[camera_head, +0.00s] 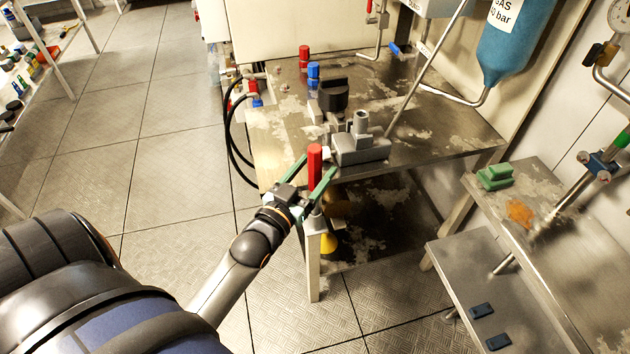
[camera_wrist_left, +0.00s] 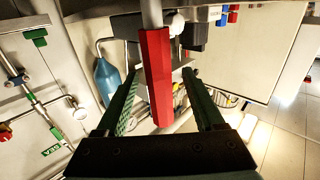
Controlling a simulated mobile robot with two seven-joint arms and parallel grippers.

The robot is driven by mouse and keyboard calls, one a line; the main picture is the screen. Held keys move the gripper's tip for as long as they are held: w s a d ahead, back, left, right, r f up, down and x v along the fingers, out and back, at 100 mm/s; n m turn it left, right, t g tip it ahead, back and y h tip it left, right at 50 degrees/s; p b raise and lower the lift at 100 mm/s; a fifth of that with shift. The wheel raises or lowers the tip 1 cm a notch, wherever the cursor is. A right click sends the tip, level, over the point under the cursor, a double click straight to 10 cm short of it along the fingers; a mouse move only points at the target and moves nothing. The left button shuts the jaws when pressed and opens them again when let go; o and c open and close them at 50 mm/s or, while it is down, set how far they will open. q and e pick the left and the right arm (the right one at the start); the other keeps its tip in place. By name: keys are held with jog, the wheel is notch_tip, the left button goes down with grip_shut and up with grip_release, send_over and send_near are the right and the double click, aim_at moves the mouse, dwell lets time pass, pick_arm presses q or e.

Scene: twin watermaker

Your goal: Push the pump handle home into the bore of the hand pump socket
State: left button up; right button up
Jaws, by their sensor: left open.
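The pump handle, a red six-sided grip (camera_head: 315,163) on a grey rod, stands roughly upright at the near corner of the steel table. In the left wrist view the red grip (camera_wrist_left: 158,75) lies between my fingers, with its rod running out past the top edge. My left gripper (camera_head: 319,165) is open, its green fingers on either side of the grip; any contact is unclear. The hand pump socket appears to be the grey block with a short upright tube (camera_head: 361,122), just right of the handle on the table. The rod's lower end is hidden, and the bore's inside does not show.
Tiled floor (camera_head: 170,120) lies open to the left.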

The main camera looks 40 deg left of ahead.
pick_arm(q)
jog(key=w, duration=0.3)
jog(key=shift+w+a, duration=0.1)
jog(key=shift+w, duration=0.2)
jog(key=shift+c, duration=0.3)
grip_shut()
jog(key=shift+r, duration=0.1)
